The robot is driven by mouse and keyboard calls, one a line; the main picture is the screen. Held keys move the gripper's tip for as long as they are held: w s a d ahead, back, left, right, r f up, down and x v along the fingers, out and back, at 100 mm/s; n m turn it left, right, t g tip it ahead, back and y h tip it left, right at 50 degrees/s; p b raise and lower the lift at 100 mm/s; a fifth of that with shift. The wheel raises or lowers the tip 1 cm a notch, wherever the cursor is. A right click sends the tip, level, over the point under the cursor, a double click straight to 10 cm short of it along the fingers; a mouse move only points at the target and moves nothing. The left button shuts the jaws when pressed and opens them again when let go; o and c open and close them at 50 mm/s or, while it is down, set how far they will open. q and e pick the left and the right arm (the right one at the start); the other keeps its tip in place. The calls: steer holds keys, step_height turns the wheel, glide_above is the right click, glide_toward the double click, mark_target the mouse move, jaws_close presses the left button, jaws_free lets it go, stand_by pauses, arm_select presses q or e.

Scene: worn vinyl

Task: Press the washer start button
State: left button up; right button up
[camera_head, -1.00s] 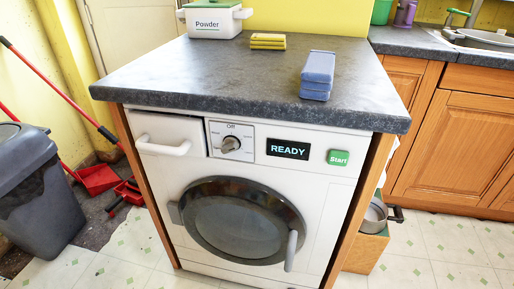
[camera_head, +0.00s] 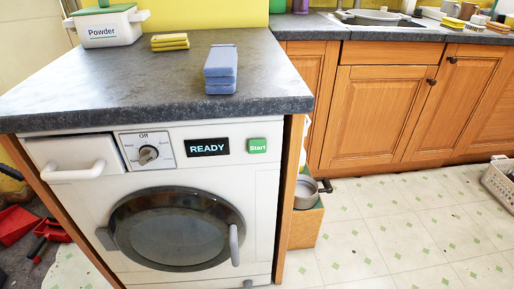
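The white washer (camera_head: 80,200) stands under a dark grey worktop. Its green start button (camera_head: 257,146), marked "Start", is at the right end of the front panel. The display (camera_head: 207,147) left of it reads "READY". A dial (camera_head: 148,154) marked "Off" at its top and a drawer handle (camera_head: 73,172) are further left. The round door (camera_head: 176,228) looks closed, with its handle (camera_head: 234,245) on the right side. Neither of my grippers is in view.
On the worktop (camera_head: 130,85) are a powder box (camera_head: 104,27), yellow sponges (camera_head: 170,42) and a stack of blue blocks (camera_head: 220,70). A pan (camera_head: 307,190) sits on a low box right of the washer. The tiled floor (camera_head: 410,235) at right is mostly clear.

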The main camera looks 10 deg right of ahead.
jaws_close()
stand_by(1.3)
